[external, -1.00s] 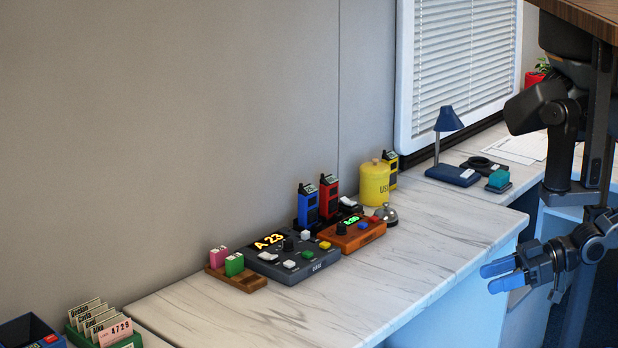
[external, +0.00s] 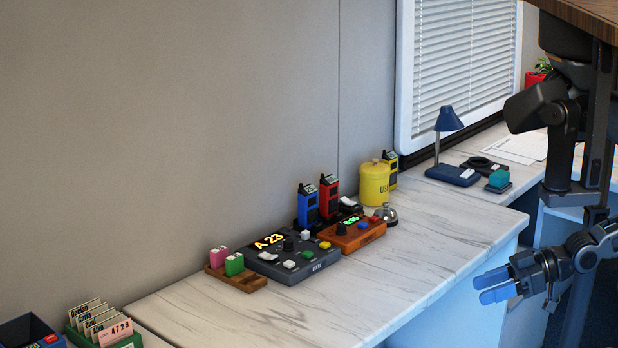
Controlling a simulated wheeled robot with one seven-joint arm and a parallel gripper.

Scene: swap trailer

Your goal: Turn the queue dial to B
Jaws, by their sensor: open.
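The dark grey queue box (external: 290,280) stands on the marble-look counter with a lit display (external: 268,241) reading "A 23". A small black knob (external: 288,244), apparently the queue dial, sits on it right of the display; its pointer is too small to read. White, green and yellow buttons are around it. My gripper (external: 489,284) has blue fingertips and hangs in front of the counter's edge at right, well away from the box. It is open and empty.
An orange box (external: 360,236) with a green display stands right of the queue box. A wooden tray (external: 240,281) with pink and green blocks is at left. The counter front (external: 400,272) is clear.

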